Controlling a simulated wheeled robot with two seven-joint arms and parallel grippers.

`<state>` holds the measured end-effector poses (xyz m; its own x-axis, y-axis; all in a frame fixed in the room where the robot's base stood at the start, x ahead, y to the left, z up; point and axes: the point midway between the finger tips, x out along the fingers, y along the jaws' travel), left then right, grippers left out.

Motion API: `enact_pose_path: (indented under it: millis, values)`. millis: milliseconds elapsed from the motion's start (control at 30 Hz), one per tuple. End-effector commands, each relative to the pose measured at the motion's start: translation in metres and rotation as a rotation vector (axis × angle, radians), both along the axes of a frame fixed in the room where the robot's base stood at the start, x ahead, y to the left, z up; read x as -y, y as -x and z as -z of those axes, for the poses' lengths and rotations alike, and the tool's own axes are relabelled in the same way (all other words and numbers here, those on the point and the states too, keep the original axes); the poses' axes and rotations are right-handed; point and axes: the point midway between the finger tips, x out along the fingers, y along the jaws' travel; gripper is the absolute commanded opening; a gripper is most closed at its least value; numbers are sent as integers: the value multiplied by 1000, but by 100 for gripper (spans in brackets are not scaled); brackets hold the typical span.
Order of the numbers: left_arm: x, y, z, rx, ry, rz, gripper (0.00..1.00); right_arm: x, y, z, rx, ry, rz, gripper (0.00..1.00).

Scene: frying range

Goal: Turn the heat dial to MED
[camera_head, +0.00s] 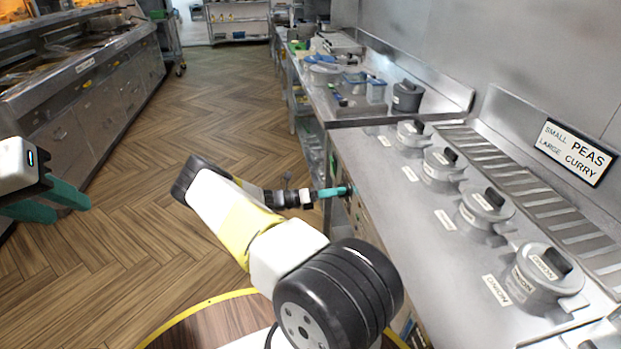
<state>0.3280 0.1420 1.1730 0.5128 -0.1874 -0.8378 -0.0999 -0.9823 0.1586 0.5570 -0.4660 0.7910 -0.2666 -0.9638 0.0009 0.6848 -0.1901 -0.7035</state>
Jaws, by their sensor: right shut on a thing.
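My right gripper (339,191) reaches to the front panel of the steel counter, its teal fingers shut at a small dark dial (348,190) there. The fingers and the low angle hide most of the dial, so its setting and the MED mark cannot be read. My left gripper (68,200) hangs at the left edge of the view, over the floor and away from the counter. Its teal fingers show a gap between them and hold nothing that I can see.
The steel counter (420,222) carries a row of lidded pots, the nearest one (540,277) labelled. A sign (574,152) reads small peas, large curry. Another steel range (85,90) stands at the left. The wooden floor (235,85) between is clear.

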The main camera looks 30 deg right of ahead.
Motion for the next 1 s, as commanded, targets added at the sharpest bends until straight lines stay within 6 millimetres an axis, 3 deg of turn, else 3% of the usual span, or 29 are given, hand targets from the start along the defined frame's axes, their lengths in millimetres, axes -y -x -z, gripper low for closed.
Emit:
enact_pose_path:
  millis: [367, 1000]
  values:
    - [0, 0, 0, 0, 0, 0, 36, 0, 0, 1, 141, 42, 0, 2]
    - [0, 0, 0, 0, 0, 0, 36, 0, -1, 3, 707, 220, 1, 2]
